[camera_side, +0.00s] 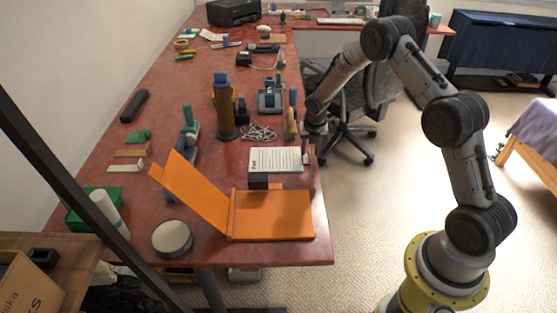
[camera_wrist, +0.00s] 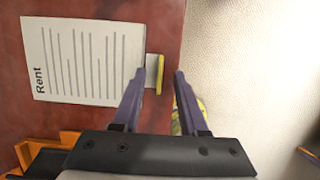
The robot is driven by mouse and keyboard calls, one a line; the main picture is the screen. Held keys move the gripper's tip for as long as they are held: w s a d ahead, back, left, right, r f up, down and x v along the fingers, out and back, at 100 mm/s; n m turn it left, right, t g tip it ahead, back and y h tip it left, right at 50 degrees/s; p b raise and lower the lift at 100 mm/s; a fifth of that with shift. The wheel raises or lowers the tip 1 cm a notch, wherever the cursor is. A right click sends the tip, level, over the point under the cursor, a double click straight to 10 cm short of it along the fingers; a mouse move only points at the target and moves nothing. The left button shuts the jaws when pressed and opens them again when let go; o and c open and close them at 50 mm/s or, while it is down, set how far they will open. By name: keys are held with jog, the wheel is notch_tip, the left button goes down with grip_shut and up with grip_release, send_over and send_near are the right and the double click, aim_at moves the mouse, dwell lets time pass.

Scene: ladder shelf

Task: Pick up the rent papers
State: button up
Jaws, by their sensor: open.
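The rent papers lie flat as a white printed sheet (camera_side: 272,160) near the right edge of the red desk. In the wrist view the sheet (camera_wrist: 75,60) shows the word "Rent" and lines of text. A small pale piece with a yellow edge (camera_wrist: 157,74) sits at the sheet's right side, between my fingers in that picture. My gripper (camera_wrist: 160,72) is open over the desk edge, its left finger overlapping the sheet's right side in the view. In the side view my gripper (camera_side: 308,150) is beside the sheet's right end. Contact cannot be told.
An open orange folder (camera_side: 272,214) and a small dark box (camera_side: 258,181) are in front of the papers. A brown cylinder (camera_side: 224,112), a coiled cable (camera_side: 260,133) and an upright brown item (camera_side: 291,124) stand behind. Open floor lies right of the desk; a chair (camera_side: 350,115) stands behind my arm.

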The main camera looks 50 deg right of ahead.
jog(key=shift+w+d+f, duration=0.1)
jog(key=shift+f, duration=0.35)
grip_shut()
jog(key=shift+r, duration=0.2)
